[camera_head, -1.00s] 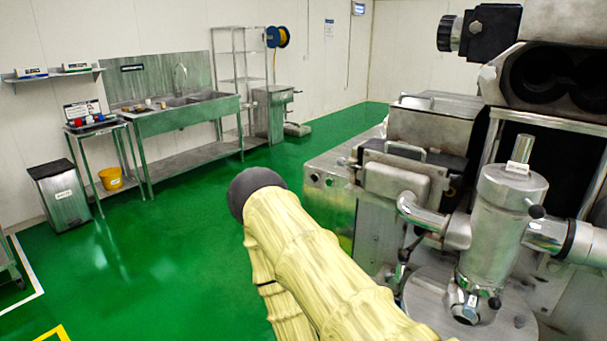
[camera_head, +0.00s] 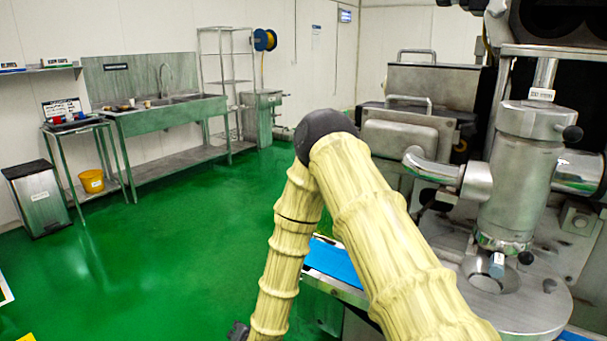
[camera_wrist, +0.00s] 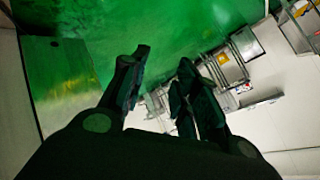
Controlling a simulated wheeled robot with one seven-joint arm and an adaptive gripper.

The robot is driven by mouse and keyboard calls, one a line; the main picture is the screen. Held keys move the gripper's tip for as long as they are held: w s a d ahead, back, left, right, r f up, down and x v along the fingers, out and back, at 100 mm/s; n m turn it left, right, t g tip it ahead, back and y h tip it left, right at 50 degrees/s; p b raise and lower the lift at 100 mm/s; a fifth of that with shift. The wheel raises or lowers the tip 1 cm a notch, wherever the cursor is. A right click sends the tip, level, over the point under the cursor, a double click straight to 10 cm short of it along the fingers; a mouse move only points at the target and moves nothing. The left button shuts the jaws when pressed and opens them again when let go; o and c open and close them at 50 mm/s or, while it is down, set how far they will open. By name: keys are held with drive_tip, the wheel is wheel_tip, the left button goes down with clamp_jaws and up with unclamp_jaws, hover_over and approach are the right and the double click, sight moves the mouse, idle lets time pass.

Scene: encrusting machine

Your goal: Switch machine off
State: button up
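The steel encrusting machine (camera_head: 520,180) fills the right of the head view, with an upright cylinder, pipes and a round plate. No power switch can be made out now; my covered arm hides part of the machine's near left side. My gripper (camera_wrist: 161,68) shows in the wrist view with its dark fingers apart and nothing between them. It points across the green floor and touches nothing visible. In the head view only a dark bit at the arm's lower end shows, at the bottom edge. A steel panel (camera_wrist: 60,85) stands left of the fingers in the wrist view.
A blue belt (camera_head: 332,262) lies beside my arm at the machine's front. A steel sink (camera_head: 165,110), small table (camera_head: 80,126), grey bin (camera_head: 38,198) and yellow bucket (camera_head: 92,181) stand along the left wall. The green floor (camera_head: 170,260) between is free.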

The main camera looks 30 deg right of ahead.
drive_tip(key=w+d+r+m+t+h+b, duration=0.3)
drive_tip(key=w+d+r+m+b, duration=0.25)
drive_tip(key=w+r, duration=0.35)
drive_tip(key=w+d+r+m+t+h+b, duration=0.25)
drive_tip(key=w+d+r+m+b, duration=0.3)
drive_tip(key=w, duration=0.45)
drive_tip(key=d+r+m+g+h+b, duration=0.3)
drive_tip(key=d+r+m+h+b, duration=0.8)
drive_tip(key=d+r+m+b, duration=0.85)
drive_tip(key=w+d+r+n+p, duration=0.2)
drive_tip(key=w+d+r, duration=0.3)
drive_tip(key=d, duration=0.1)
drive_tip(key=shift+w+d+r+n+p, duration=0.3)
drive_tip(key=shift+w+d+n, duration=0.05)
drive_tip(key=shift+d, duration=0.05)
clamp_jaws()
